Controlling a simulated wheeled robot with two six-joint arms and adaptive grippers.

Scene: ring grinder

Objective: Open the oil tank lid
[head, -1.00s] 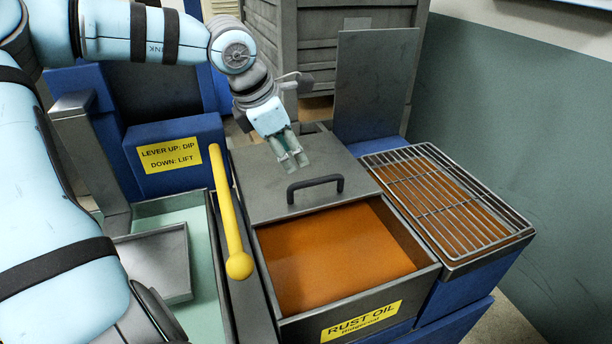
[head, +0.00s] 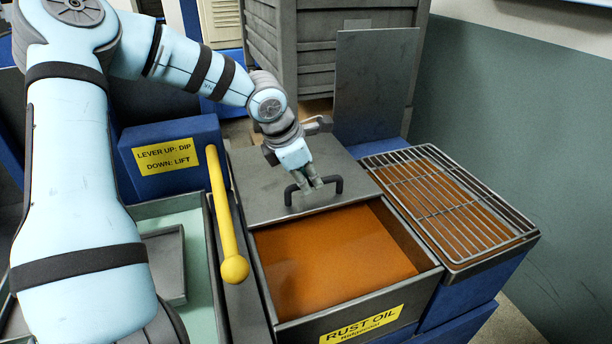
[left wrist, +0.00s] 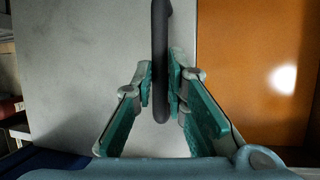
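The oil tank (head: 432,290), labelled RUST OIL, has its front part uncovered, with orange oil (head: 330,255) showing. The flat grey lid (head: 265,190) covers the part behind the oil, and it also shows in the left wrist view (left wrist: 75,70). A dark bar handle (head: 338,184) stands near the lid's front edge. My left gripper (head: 312,186) is at this handle. In the left wrist view the handle (left wrist: 160,50) runs between the two green-padded fingers (left wrist: 161,78), which are closed in against its sides. My right gripper is in neither view.
A yellow lever (head: 222,205) with a ball end stands left of the tank, near a yellow lever sign (head: 165,155). A wire rack (head: 440,200) lies at the right. A grey upright plate (head: 375,85) and a slatted grey crate (head: 315,55) stand behind.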

